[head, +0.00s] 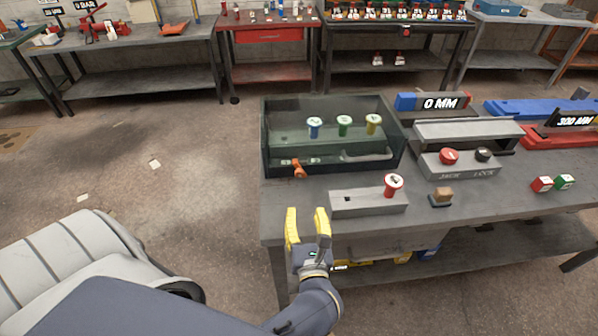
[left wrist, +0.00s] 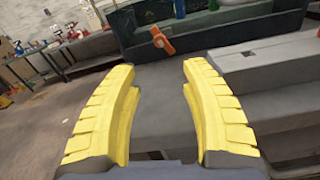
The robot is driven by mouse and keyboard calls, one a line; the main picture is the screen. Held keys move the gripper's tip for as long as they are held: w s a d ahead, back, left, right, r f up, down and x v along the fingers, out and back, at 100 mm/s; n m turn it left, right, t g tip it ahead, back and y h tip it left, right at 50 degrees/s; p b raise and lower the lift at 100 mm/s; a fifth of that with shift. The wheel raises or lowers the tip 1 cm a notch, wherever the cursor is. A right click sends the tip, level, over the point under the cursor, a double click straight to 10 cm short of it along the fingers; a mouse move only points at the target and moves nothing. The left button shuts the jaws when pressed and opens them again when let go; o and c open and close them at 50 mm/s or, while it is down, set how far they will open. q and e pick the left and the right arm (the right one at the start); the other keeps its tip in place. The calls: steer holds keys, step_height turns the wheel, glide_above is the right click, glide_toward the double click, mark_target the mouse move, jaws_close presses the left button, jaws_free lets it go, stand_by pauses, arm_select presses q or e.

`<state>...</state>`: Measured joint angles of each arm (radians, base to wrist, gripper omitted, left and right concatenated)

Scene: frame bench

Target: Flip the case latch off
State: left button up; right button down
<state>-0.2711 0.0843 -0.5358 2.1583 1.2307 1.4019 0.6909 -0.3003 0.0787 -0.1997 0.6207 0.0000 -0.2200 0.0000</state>
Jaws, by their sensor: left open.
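The case (head: 270,130) is a dark green open-fronted box at the left end of the grey bench, with a blue, a green and a yellow knob or plug standing inside it. An orange latch (head: 299,169) sits low on its front, tilted; it also shows in the left wrist view (left wrist: 161,41), beyond the fingertips. My left gripper (head: 307,212) has yellow fingers, is open and empty, and is in front of the bench's near left edge, apart from the latch. In the left wrist view the open fingers (left wrist: 164,72) frame the grey bench top. My right gripper is not in view.
Farther right are a small brown-topped block (head: 441,197), the jack and lock box (head: 458,168) and red and green cubes (head: 553,182). Floor left of the bench is mostly clear.

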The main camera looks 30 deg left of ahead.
mark_target(299, 175)
arm_select(q)
steer(key=x, duration=1.5)
steer(key=shift+w+a, duration=0.25)
steer(key=shift+c, duration=0.3)
